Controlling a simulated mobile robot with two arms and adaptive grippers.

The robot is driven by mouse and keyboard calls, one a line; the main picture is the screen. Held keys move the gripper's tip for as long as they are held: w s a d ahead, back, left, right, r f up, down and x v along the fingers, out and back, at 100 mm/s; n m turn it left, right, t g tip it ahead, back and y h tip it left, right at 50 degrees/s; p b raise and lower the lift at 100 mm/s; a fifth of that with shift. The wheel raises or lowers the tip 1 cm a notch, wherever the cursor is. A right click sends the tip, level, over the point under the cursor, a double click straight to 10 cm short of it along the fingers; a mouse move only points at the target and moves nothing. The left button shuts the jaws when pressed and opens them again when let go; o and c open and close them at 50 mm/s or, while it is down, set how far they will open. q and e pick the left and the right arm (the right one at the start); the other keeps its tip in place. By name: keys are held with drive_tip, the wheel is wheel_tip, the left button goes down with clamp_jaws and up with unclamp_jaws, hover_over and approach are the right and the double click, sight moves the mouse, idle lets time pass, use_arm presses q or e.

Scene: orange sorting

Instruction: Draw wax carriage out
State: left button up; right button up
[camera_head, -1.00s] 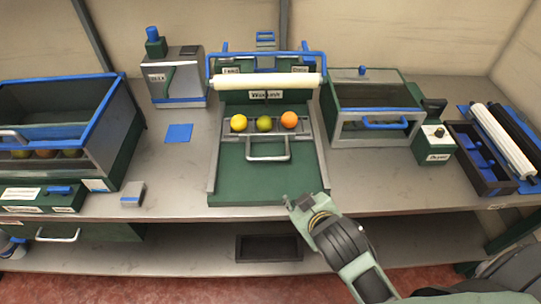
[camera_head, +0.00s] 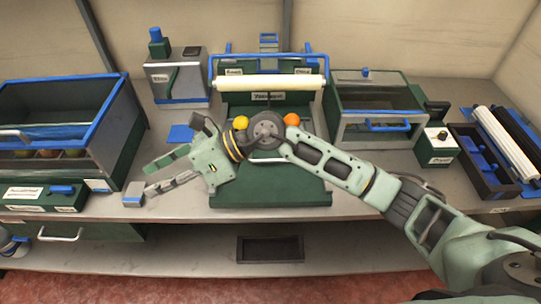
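The wax unit (camera_head: 270,190) stands mid-table, with a cream roller (camera_head: 270,83) across its top. Its carriage (camera_head: 307,126) carries a yellow fruit (camera_head: 240,122) and an orange fruit (camera_head: 292,119); my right arm hides the middle of it, including the green fruit. Only a little of the carriage's front handle (camera_head: 262,160) shows below the arm. My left gripper is out of view.
A blue-rimmed bin (camera_head: 116,115) with fruit stands at left. A blue pad (camera_head: 181,134) lies left of the wax unit. A glass-fronted box (camera_head: 370,100) stands right of it, and a black tray (camera_head: 480,160) sits farther right.

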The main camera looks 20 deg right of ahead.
drive_tip(key=w+d+f+n+h, duration=0.2)
drive_tip(key=w+d+f+h, duration=0.4)
drive_tip(key=d, duration=0.4)
drive_tip(key=t+h, duration=0.1)
drive_tip(key=h, duration=0.7)
approach(271, 160)
drive_tip(key=f, duration=0.2)
drive_tip(key=f+p, duration=0.1)
drive_tip(key=f, duration=0.1)
drive_tip(key=w+f+p, duration=0.1)
drive_tip(key=f, duration=0.1)
drive_tip(key=shift+d+f, duration=0.15)
drive_tip(key=shift+f, duration=0.15)
drive_tip(key=shift+w+f, duration=0.15)
drive_tip(key=shift+f, duration=0.5)
clamp_jaws()
